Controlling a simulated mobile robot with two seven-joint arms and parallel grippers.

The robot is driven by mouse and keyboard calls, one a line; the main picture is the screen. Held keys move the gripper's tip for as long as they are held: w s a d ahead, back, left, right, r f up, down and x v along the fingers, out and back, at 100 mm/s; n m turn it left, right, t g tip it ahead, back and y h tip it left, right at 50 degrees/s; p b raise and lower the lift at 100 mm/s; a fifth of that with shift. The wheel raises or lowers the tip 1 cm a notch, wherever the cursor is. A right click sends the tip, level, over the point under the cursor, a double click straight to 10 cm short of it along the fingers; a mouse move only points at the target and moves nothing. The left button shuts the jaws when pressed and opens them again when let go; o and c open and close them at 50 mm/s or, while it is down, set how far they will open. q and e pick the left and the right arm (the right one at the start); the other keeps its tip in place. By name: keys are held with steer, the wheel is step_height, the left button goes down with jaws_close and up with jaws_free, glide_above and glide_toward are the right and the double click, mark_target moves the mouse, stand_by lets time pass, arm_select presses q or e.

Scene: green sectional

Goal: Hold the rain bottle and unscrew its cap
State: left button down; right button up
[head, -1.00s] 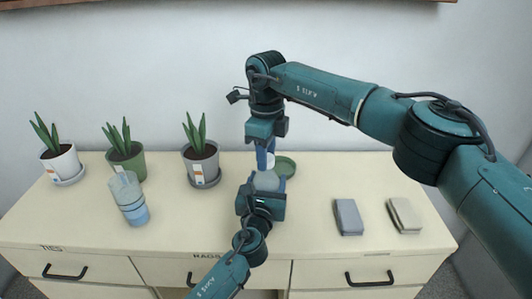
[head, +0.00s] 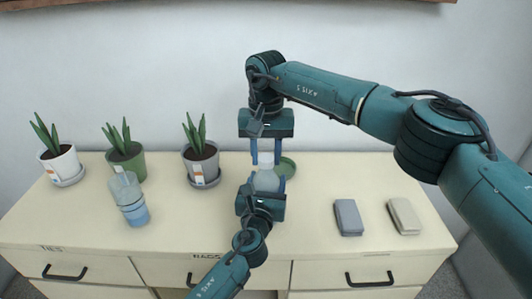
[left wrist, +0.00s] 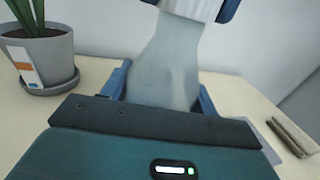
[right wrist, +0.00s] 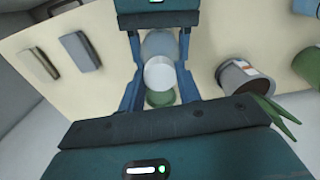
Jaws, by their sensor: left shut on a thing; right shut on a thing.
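The rain bottle (head: 266,182), a pale grey-blue translucent bottle, is upright between the fingers of my left gripper (head: 267,184), which is shut on its body from the front. It fills the middle of the left wrist view (left wrist: 168,68). Its white cap (right wrist: 160,74) is on top, between the fingers of my right gripper (head: 266,159), which is shut on it from above. The cap also shows at the top of the left wrist view (left wrist: 197,8). No gap between cap and bottle is clear. The bottle's base is hidden by my left gripper.
A second bluish container (head: 129,198) stands to the left. Potted plants in white (head: 62,163), green (head: 128,164) and grey (head: 201,168) pots line the back.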

mark_target(266, 158)
steer(key=shift+r, duration=0.2)
stand_by(0.6)
steer(key=shift+r, duration=0.9)
steer(key=shift+r, duration=0.1)
steer(key=shift+r, duration=1.9)
arm_select(q)
steer(key=shift+c, duration=1.6)
jaws_free()
